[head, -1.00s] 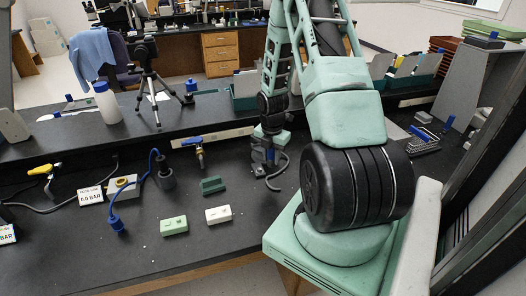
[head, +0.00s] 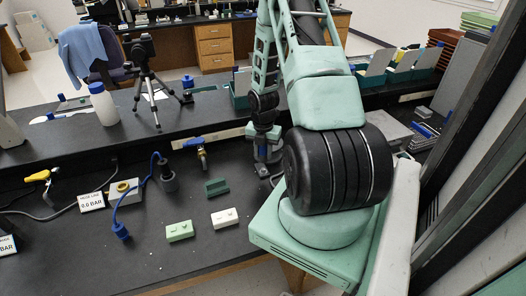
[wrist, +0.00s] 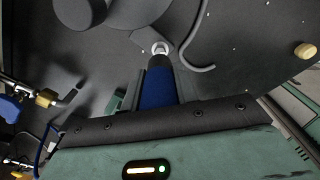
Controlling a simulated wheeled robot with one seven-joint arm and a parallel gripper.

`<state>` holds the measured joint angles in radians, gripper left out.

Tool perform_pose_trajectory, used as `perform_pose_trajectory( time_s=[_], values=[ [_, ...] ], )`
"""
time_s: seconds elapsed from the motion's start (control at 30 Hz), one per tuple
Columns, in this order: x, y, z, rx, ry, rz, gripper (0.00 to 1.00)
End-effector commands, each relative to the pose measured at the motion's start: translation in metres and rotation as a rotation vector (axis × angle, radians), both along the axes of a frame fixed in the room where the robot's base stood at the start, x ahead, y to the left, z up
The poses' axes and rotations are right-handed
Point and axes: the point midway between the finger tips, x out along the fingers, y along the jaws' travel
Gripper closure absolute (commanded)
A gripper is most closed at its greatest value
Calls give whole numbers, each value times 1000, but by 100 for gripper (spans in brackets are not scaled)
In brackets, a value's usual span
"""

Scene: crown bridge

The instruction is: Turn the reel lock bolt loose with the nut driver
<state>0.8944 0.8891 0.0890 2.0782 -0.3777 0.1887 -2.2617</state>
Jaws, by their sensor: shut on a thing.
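My gripper (head: 264,150) is at the back of the dark bench, partly hidden by my own arm links. In the wrist view it is shut on the blue handle of the nut driver (wrist: 160,88), which points away from the gripper. A pale metal ring (wrist: 159,47) shows at the driver's far end, beside a dark grey plate. I cannot tell whether the driver's end is seated on the reel lock bolt, and I cannot make out the bolt by itself. A dark round part (wrist: 82,12), perhaps of the reel, lies at upper left in the wrist view.
A green block (head: 216,187), a pale green block (head: 179,231) and a white block (head: 224,218) lie on the bench. A blue cable (head: 150,190), a gauge sign (head: 91,201) and a blue-handled valve (head: 195,143) are to the left. A grey hooked rod (wrist: 205,45) is near the driver's end.

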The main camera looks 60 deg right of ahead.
Motion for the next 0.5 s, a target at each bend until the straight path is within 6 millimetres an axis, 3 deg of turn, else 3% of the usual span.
perform_pose_trajectory(
  time_s=[0.13,0.5],
  values=[
    [0,0,2,0,0,0,98],
    [0,0,-28,1,1,0,98]
  ],
)
